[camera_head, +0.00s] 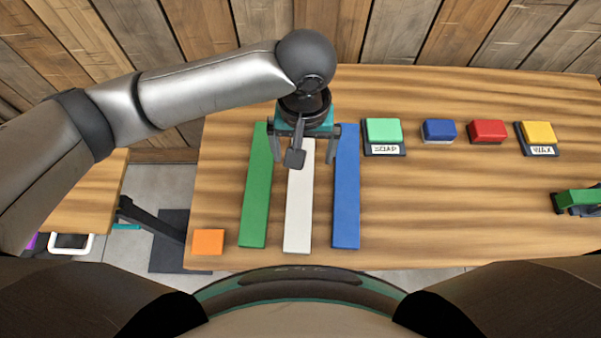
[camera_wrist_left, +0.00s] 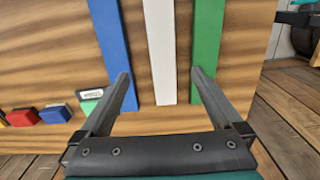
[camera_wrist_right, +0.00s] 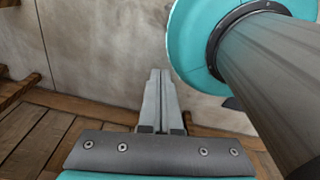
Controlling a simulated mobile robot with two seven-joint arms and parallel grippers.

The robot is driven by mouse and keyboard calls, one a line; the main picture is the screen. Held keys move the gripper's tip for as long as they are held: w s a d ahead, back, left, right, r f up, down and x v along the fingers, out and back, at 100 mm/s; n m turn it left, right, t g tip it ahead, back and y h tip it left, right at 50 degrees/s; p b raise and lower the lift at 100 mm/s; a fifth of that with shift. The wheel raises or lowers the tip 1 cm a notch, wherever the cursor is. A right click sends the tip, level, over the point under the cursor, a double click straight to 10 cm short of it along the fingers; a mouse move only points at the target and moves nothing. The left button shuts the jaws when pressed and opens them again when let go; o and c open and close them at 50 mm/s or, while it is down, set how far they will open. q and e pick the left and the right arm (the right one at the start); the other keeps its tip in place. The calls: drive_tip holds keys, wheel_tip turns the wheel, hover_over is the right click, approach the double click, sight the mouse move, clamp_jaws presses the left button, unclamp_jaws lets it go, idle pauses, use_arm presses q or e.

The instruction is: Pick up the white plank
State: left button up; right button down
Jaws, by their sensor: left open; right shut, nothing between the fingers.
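The white plank (camera_head: 299,200) lies flat on the wooden table between a green plank (camera_head: 256,190) on its left and a blue plank (camera_head: 346,190) on its right. My left gripper (camera_head: 305,155) is open above the far end of the white plank. In the left wrist view the white plank (camera_wrist_left: 160,50) runs between the two spread fingers (camera_wrist_left: 163,88), with nothing held. The arm hides part of the plank's far end in the head view. My right gripper (camera_wrist_right: 165,80) is shut and empty in the right wrist view, facing a wall.
An orange block (camera_head: 208,242) sits at the table's front left. A green block (camera_head: 384,131), blue block (camera_head: 439,130), red block (camera_head: 487,131) and yellow block (camera_head: 539,132) stand along the back right. A green object (camera_head: 577,198) is at the right edge. The table's front right is clear.

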use_arm(q)
drive_tip(key=b, duration=0.2)
hover_over(301, 183)
wheel_tip(301, 183, down, 7)
drive_tip(key=shift+s+d, duration=0.15)
drive_tip(key=shift+f, duration=0.85)
drive_tip(key=f+b, duration=0.1)
drive_tip(key=f, duration=0.3)
drive_tip(key=shift+a+f, duration=0.2)
use_arm(e)
drive_tip(key=f, duration=0.2)
drive_tip(key=s+f, duration=0.1)
drive_tip(key=shift+f, duration=0.4)
use_arm(q)
drive_tip(key=shift+r, duration=0.1)
clamp_jaws()
use_arm(e)
drive_tip(key=shift+s, duration=0.1)
